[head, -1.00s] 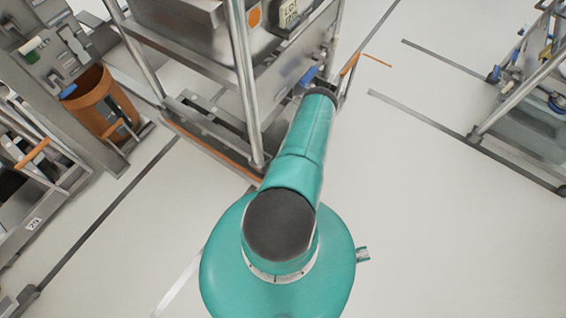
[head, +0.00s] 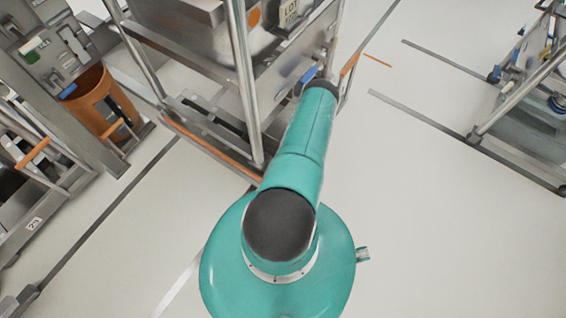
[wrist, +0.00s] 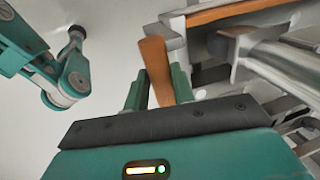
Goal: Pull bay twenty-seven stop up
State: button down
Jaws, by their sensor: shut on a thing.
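An orange-brown handle (wrist: 157,68) stands between the two green fingers of my gripper (wrist: 157,90) in the wrist view. The fingers are shut on it, and its upper part sticks out beyond them. In the head view an orange handle (head: 349,65) shows beside the front post of the metal rack, just past the end of my arm. My fingers are hidden there behind my own wrist. No number for bay twenty-seven can be read.
The metal rack (head: 243,80) with steel posts stands directly ahead. An orange bin (head: 101,101) and another rack (head: 33,160) are at left, with a small number label hard to read. A wheeled frame (head: 520,130) stands at right. Floor between is clear.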

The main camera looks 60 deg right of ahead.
jog(key=shift+r, duration=2.4)
jog(key=c, duration=1.2)
grip_release()
jog(key=shift+o, duration=0.2)
notch_tip(320, 180, up, 14)
jog(key=s, duration=0.2)
jog(key=shift+s+a+f, duration=0.2)
jog(key=shift+s, duration=0.15)
